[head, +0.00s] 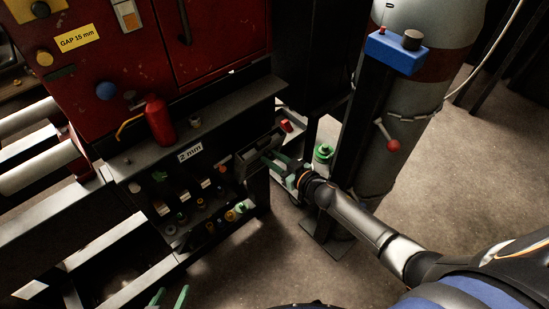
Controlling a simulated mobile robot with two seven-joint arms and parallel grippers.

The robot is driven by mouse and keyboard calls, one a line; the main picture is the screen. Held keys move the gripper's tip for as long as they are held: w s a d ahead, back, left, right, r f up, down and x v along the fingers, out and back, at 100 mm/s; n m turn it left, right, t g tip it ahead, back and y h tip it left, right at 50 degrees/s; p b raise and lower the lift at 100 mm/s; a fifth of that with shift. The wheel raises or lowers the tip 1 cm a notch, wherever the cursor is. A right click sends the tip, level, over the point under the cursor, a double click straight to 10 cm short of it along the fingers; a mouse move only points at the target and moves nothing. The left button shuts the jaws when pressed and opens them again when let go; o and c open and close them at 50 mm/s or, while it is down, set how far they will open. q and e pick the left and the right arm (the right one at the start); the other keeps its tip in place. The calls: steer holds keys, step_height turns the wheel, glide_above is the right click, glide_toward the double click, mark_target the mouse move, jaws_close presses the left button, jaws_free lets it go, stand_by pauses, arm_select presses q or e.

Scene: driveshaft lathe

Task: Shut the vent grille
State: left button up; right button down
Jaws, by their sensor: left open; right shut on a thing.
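A dark grey panel (258,149), which looks like the vent grille, stands out at the right end of the shelf unit below the red cabinet. Its slats are too dark and small to make out. My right gripper (273,160) reaches in from the right, with its green fingers shut on the panel's edge. The fingers hide part of that edge. My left gripper (168,298) shows only as two green fingertips at the bottom edge. It is open, empty and well apart from the panel.
Shelves below the "2 mm" label (190,152) hold several small parts. A red extinguisher-like bottle (159,119) stands on the ledge above. A grey cylinder (391,148) with a blue box (397,52) stands right of the panel. The floor (484,165) at right is clear.

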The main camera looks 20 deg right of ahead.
mark_target(265, 146)
steer(key=shift+w+a+r+p, duration=0.2)
steer(key=shift+w+r+p, duration=0.1)
steer(key=shift+w+r, duration=0.25)
steer(key=shift+w+a+r+p, duration=0.15)
steer(key=shift+w+r+p, duration=0.1)
steer(key=shift+w+r, duration=0.25)
steer(key=shift+w+a+r, duration=0.2)
steer(key=shift+w, duration=0.35)
steer(key=shift+w+a+r, duration=0.15)
steer(key=shift+w+a, duration=0.05)
steer(key=shift+w, duration=0.3)
steer(key=c, duration=0.9)
jaws_free()
steer(key=shift+o, duration=1.4)
steer(key=shift+s+f, duration=0.1)
steer(key=shift+f, duration=0.15)
steer(key=shift+s, duration=0.1)
